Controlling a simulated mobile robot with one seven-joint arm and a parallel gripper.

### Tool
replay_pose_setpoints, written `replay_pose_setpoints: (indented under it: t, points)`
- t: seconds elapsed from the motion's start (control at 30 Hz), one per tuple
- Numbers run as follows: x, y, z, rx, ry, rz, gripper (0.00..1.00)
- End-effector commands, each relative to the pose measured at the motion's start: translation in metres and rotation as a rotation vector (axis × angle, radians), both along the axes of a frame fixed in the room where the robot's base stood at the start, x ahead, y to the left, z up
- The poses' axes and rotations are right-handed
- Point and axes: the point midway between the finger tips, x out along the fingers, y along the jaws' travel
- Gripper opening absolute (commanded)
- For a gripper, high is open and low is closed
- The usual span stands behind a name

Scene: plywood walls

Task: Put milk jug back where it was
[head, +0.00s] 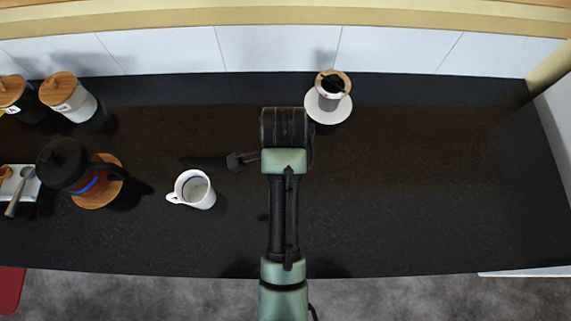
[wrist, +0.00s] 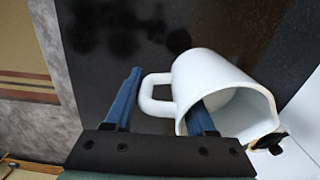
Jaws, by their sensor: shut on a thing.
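The white milk jug (wrist: 210,80) is in the wrist view, with its open mouth facing toward the lower right of the picture. Its looped handle (wrist: 148,97) lies between the two blue fingers of my gripper (wrist: 163,105). The gripper is shut on the jug; the right finger overlaps the jug's body. I cannot tell whether the jug touches the black counter.
A white mug (head: 193,190) stands left of my arm on the counter (head: 430,190). The counter's right side is clear.

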Motion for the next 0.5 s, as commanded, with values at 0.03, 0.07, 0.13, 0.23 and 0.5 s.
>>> replay_pose_setpoints:
  t: [0.03, 0.07, 0.13, 0.23, 0.5]
  points:
    - [0.000, 0.000, 0.003, 0.000, -0.003, -0.030, 0.00]
    - [0.000, 0.000, 0.002, 0.000, -0.003, -0.044, 0.00]
    - [0.000, 0.000, -0.001, 0.000, -0.002, -0.067, 0.00]
    - [-0.001, 0.000, -0.017, 0.000, 0.003, -0.079, 0.00]
    - [0.000, 0.000, -0.054, 0.001, -0.002, -0.078, 0.00]
